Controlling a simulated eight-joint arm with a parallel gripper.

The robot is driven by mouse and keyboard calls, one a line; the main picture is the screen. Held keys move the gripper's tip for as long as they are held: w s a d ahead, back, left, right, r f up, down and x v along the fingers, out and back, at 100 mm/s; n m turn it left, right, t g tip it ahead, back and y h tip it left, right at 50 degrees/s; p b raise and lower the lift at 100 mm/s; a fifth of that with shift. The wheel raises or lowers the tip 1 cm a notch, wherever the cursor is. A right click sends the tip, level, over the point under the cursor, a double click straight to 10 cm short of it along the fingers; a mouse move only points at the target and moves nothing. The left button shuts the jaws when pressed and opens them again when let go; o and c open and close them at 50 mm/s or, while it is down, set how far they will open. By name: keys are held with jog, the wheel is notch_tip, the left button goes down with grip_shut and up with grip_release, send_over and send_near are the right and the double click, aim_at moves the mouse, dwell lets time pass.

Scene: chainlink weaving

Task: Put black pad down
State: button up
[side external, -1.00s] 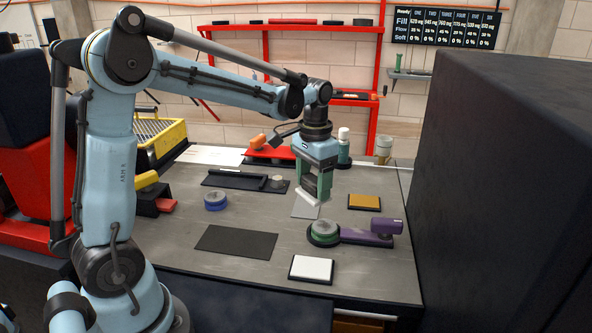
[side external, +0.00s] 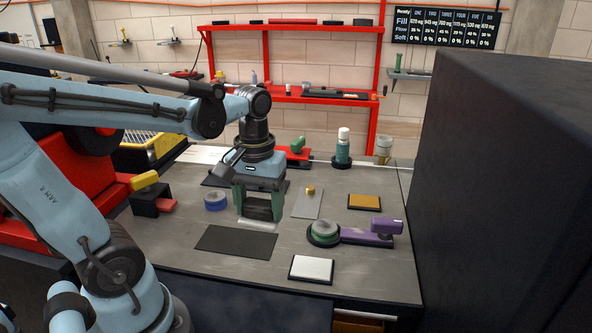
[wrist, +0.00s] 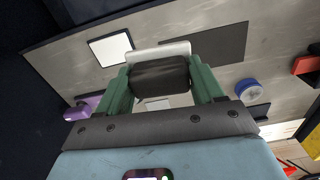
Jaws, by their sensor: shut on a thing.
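My gripper (side external: 258,212) is shut on a black pad (side external: 258,207), a dark block gripped between its two green fingers. A pale bar (side external: 257,224) shows along the pad's lower side. In the wrist view the black pad (wrist: 160,75) sits between the fingers, with the pale bar (wrist: 160,50) along its far edge. The gripper holds it over the table near the back right part of a flat dark mat (side external: 232,242). I cannot tell the exact gap to the table. The mat also shows beyond the pad in the wrist view (wrist: 222,42).
A blue round piece (side external: 215,201) is left of the gripper. A grey plate with a gold knob (side external: 310,190) and a brown pad (side external: 364,202) are right. A purple tool (side external: 370,236), a green round piece (side external: 324,231) and a white pad (side external: 311,269) lie front right.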

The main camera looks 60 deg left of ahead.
jog(key=shift+s+d+f+n, duration=0.1)
jog(key=shift+s+f+n, duration=0.1)
jog(key=shift+s+n, duration=0.35)
jog(key=shift+s+a+f, duration=0.2)
jog(key=shift+s+a, duration=0.05)
jog(key=shift+a, duration=0.1)
jog(key=a+f, duration=0.2)
jog(key=a, duration=0.1)
jog(key=a+f, duration=0.2)
jog(key=a, duration=0.2)
jog(key=s+a+f, duration=0.1)
jog(key=a+f, duration=0.1)
jog(key=a, duration=0.1)
jog(key=shift+a+f, duration=0.3)
jog(key=shift+a, duration=0.1)
jog(key=shift+f, duration=2)
jog(key=shift+f, duration=0.15)
jog(key=o, duration=0.9)
